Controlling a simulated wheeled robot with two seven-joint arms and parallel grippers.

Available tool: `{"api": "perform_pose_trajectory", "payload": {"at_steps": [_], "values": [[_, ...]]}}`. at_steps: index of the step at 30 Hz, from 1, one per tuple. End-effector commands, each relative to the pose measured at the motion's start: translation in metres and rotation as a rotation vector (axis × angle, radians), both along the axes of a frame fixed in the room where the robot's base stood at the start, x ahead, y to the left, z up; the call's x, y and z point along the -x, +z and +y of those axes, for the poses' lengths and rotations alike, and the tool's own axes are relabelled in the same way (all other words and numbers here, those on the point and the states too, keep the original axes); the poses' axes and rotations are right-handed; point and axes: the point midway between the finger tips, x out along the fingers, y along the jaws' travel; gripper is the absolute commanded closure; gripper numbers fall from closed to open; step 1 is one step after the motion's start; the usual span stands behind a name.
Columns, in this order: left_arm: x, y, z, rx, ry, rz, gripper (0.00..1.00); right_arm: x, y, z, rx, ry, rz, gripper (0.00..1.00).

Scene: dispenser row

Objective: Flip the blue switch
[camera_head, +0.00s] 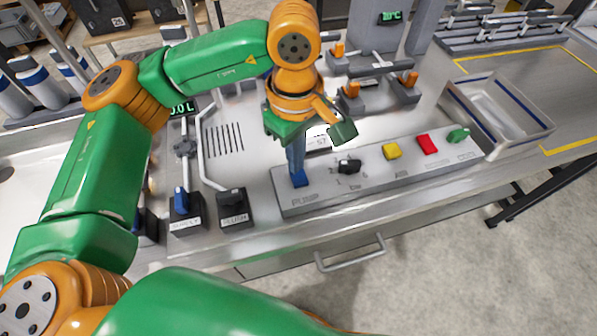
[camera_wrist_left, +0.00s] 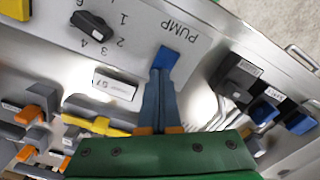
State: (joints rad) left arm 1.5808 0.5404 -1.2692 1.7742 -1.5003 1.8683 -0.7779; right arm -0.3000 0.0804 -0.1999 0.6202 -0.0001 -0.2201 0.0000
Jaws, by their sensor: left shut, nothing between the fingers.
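The blue switch (camera_head: 299,180) sits at the left end of the grey control panel (camera_head: 325,200), beside the word PUMP. It also shows in the left wrist view (camera_wrist_left: 167,57), just beyond the fingertips. My left gripper (camera_head: 297,170) points down at it, with its fingers shut and nothing between them. The fingertips (camera_wrist_left: 161,71) are at the switch and hide part of it. I cannot tell whether they touch it. My right gripper is not in view.
The panel also carries a black rotary knob (camera_head: 349,165), a yellow button (camera_head: 392,151), a red button (camera_head: 427,144) and a green knob (camera_head: 457,134). Left of it stand a black FLUSH box (camera_head: 233,208) and a blue lever (camera_head: 181,201). An open metal tray (camera_head: 515,143) is at right.

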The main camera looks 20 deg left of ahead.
Motion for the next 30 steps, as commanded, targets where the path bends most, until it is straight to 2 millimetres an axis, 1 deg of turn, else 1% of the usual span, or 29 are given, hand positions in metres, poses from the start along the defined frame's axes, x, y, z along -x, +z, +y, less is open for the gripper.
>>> {"api": "perform_pose_trajectory", "payload": {"at_steps": [2,5,18,21,30], "values": [[0.001,0.001,0.000,0.000,-0.001,0.003,1.00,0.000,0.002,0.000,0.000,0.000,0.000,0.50],[0.000,0.010,0.000,0.001,-0.001,0.003,1.00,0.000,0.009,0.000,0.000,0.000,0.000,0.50],[0.000,0.061,0.000,0.000,-0.001,0.001,1.00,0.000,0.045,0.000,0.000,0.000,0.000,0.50],[0.000,0.071,0.000,0.000,-0.001,0.002,1.00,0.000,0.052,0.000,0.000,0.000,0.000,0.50],[0.000,0.069,0.000,0.000,-0.001,0.002,1.00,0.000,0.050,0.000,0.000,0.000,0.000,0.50]]}}
